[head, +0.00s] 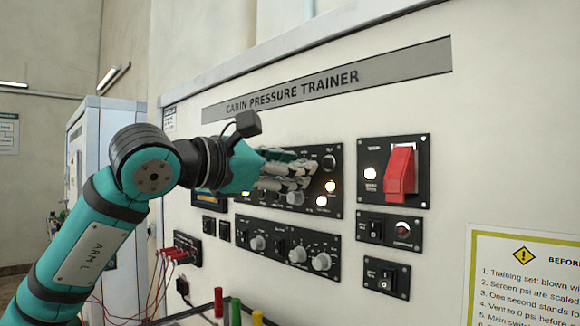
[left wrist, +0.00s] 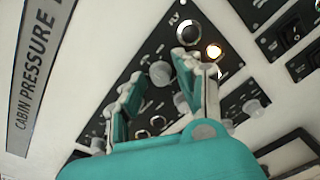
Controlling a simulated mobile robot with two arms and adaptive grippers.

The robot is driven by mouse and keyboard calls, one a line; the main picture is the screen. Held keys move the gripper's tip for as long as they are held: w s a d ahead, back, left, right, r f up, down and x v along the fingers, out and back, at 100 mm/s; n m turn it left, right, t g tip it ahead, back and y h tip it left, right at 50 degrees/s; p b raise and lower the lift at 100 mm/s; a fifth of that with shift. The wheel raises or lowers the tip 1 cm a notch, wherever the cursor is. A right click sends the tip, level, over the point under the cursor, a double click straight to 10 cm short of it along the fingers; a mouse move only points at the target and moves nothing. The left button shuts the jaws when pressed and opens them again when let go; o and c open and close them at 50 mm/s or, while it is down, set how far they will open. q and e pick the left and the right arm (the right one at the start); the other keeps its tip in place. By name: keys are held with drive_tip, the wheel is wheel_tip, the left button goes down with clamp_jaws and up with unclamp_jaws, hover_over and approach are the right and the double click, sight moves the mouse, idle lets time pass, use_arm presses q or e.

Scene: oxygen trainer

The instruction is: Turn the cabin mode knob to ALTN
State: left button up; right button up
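My left gripper (head: 290,178) reaches in from the left and hangs in front of the upper black control panel (head: 334,206). In the left wrist view the two fingers of the gripper (left wrist: 157,82) are spread apart. A grey round knob (left wrist: 162,73) shows between and beyond them, with no clear contact. In the head view a grey knob (head: 295,197) shows just below the fingers. The gripper hides much of the upper panel. The knob labels, including ALTN, are too small to read, so which knob is cabin mode cannot be told. My right gripper is not in view.
A lower panel (head: 272,258) with several knobs lies below. A red guarded switch (head: 401,172) and small switch panels (head: 388,230) are at the right. Red leads (head: 176,254) hang at the left.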

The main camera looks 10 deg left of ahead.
use_arm(q)
drive_tip(key=shift+o, duration=0.3)
drive_tip(key=v, duration=1.2)
